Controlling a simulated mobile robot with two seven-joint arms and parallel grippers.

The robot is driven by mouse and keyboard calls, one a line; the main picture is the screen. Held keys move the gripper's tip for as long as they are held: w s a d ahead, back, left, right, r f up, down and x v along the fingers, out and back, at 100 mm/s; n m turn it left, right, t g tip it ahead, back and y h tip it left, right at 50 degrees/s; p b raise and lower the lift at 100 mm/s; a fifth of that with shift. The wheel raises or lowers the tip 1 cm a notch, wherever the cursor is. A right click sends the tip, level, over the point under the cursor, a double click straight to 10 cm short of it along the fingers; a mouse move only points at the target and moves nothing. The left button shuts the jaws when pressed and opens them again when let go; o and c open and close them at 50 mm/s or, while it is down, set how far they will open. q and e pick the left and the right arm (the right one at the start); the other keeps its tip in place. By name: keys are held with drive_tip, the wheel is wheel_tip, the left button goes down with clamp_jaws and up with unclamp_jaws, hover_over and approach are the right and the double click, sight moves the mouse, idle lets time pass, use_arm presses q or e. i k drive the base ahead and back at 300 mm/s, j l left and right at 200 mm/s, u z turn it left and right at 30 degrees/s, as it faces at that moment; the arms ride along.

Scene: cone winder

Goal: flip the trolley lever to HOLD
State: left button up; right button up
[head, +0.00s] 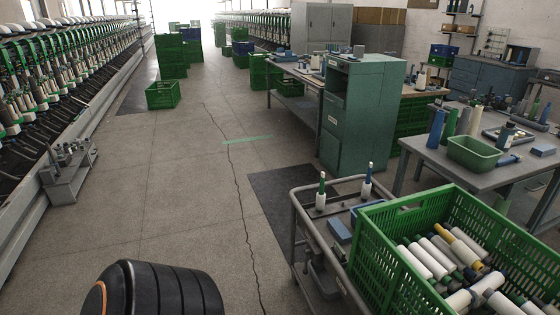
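A grey metal trolley (295,222) stands at the lower right, with a raised tube rail. On its top are two upright white bobbins, one with a green tip (321,198) and one with a blue tip (367,186). A blue block (340,230) lies beside them. I cannot make out the lever or its setting; the green crate hides the trolley's right part. Neither of my grippers is in view. A black ribbed part with an orange ring at the bottom left is mine.
The green crate (400,270) holds several white spools. A green cabinet (355,120) and a workbench (286,78) stand beyond the trolley. A grey table (480,180) is at right. Winding machines (40,80) line the left. The aisle floor (180,170) is mostly clear; a small green crate (162,95) stands farther off.

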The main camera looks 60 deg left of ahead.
sight(306, 271)
drive_tip(key=u, duration=1.7)
drive_tip(key=i+j+z, duration=0.15)
drive_tip(key=z, duration=0.25)
drive_tip(key=j+z, duration=0.25)
drive_tip(key=z, duration=0.2)
drive_tip(key=i+j+z, duration=0.2)
drive_tip(key=j, duration=0.25)
drive_tip(key=j+z, duration=0.15)
drive_tip(key=j, duration=0.3)
drive_tip(key=j+z, duration=0.35)
drive_tip(key=j, duration=3.3)
drive_tip(key=i, duration=0.05)
